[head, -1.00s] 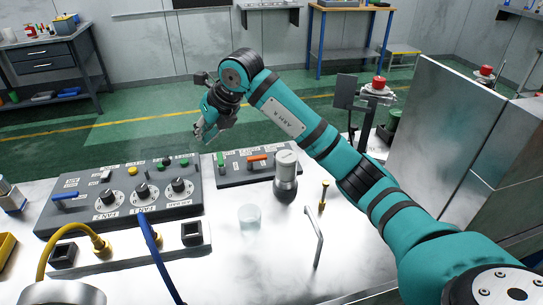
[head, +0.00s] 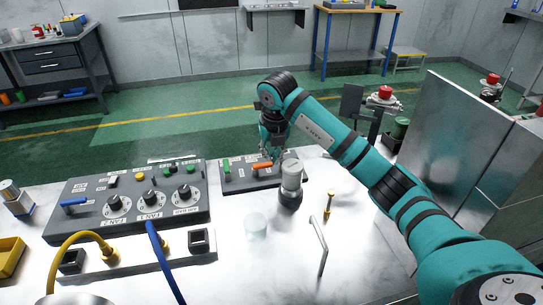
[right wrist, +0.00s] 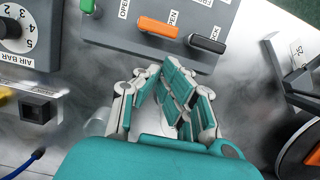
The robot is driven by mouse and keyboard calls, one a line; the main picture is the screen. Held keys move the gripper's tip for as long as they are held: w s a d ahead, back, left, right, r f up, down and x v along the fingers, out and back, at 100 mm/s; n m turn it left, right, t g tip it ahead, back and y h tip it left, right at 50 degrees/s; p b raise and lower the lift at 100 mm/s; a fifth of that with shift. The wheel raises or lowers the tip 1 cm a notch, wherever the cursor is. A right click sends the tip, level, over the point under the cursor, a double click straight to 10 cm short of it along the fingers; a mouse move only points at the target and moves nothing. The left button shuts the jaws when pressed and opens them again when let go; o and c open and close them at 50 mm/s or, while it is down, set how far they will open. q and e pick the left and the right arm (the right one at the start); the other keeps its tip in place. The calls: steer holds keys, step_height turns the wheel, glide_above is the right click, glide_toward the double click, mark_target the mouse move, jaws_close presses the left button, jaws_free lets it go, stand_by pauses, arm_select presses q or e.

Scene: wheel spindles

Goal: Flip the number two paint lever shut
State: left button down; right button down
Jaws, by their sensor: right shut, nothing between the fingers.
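The small grey lever panel (head: 238,184) stands at the back of the metal bench. It carries a green lever (head: 227,168) and an orange lever (head: 262,165). The right wrist view also shows the orange lever (right wrist: 157,27) and a black lever (right wrist: 207,43) beside it, with "OPEN" lettering; I cannot read lever numbers. My right gripper (head: 273,157) is shut and empty, over the panel's right part by the orange lever. In the right wrist view its fingertips (right wrist: 160,70) point at the panel, just short of the orange and black levers. My left gripper is out of view.
A grey canister (head: 291,175) stands close in front of the panel's right end. The knob panel (head: 127,205) is left. A metal cabinet (head: 450,130) is right.

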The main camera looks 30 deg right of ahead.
steer(key=p+x, duration=0.1)
steer(key=x, duration=0.7)
steer(key=shift+a, duration=0.1)
steer(key=shift+w+d+n+b, duration=0.2)
steer(key=shift+d+n+b, duration=0.25)
steer(key=shift+n, duration=0.35)
steer(key=shift+w+d+b, duration=0.2)
steer(key=shift+b, duration=0.15)
steer(key=shift+w+d+b, duration=0.35)
steer(key=shift+d, duration=0.05)
steer(key=shift+w+d, duration=0.15)
steer(key=shift+w, duration=0.2)
steer(key=shift+w+d+b, duration=0.1)
steer(key=shift+w+b, duration=0.1)
steer(key=shift+b, duration=0.1)
stand_by(0.6)
steer(key=shift+s+a+p, duration=0.35)
steer(key=shift+s+a, duration=0.05)
steer(key=shift+a, duration=0.35)
